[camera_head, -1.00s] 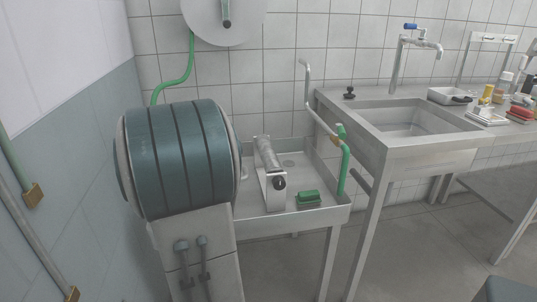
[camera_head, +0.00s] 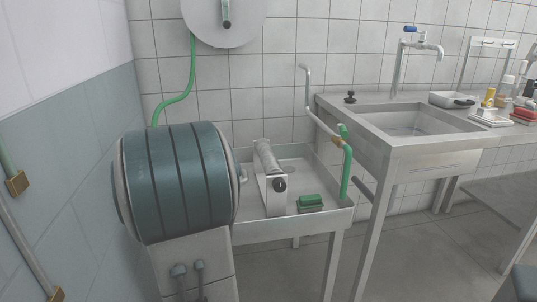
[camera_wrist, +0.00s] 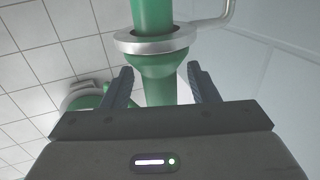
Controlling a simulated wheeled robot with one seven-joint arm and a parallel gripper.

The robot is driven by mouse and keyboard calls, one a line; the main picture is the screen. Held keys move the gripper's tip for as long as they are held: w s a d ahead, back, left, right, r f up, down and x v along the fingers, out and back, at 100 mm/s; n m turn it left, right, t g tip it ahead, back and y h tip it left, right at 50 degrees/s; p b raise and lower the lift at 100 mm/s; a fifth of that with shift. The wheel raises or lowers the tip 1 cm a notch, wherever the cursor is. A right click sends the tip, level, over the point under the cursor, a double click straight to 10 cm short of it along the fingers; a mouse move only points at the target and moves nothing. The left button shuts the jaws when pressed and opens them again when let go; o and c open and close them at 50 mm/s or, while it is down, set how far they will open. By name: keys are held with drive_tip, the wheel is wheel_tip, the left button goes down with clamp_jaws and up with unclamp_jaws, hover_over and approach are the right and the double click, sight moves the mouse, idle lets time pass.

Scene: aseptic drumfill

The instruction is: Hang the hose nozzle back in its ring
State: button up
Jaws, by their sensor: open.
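In the wrist view a green nozzle (camera_wrist: 160,72) passes through a silver metal ring (camera_wrist: 155,41). The ring goes around it, and a bent rod runs from the ring to the upper right. My gripper (camera_wrist: 163,88) is open, with one dark finger on each side of the nozzle's narrower part below the ring in the picture. A gap shows on both sides. The nozzle's near end is hidden behind the gripper body. I cannot make out my gripper in the head view. There a green hose piece (camera_head: 346,172) with a brass fitting hangs by a bent metal pipe.
A teal ribbed drum (camera_head: 178,185) stands close in front. Behind it is a metal tray table (camera_head: 250,229) with a green block (camera_head: 310,203). A sink (camera_head: 420,122) stands to the right. A wall reel (camera_head: 225,15) trails green hose. Floor is free at lower right.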

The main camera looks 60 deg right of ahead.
drive_tip(key=shift+s, duration=0.1)
drive_tip(key=p+v, duration=0.2)
drive_tip(key=v, duration=1.1)
drive_tip(key=shift+s+a, duration=0.2)
drive_tip(key=shift+s, duration=0.15)
